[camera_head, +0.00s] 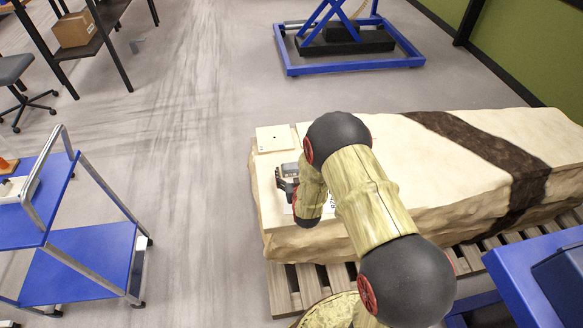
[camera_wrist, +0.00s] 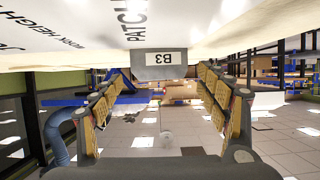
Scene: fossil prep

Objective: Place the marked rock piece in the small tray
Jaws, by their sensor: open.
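A grey piece with a white label reading B3 (camera_wrist: 158,70) stands on a white printed sheet (camera_wrist: 200,25) in the wrist view, which appears upside down. It lies ahead, between the lines of my two fingers, with no clear contact. In the head view a small grey piece (camera_head: 290,169) shows at the left end of the large block, beside my gripper (camera_head: 284,186). My gripper is open and low over the block, partly hidden by my arm. I cannot identify the small tray for certain; a pale, tray-like item (camera_head: 14,189) sits on the cart at far left.
The large pale block (camera_head: 400,165) with a dark band rests on a wooden pallet (camera_head: 284,292). A flat beige square (camera_head: 274,139) lies at its far left corner. A blue cart (camera_head: 85,262) stands left, across clear floor. A blue frame (camera_head: 545,275) is at lower right.

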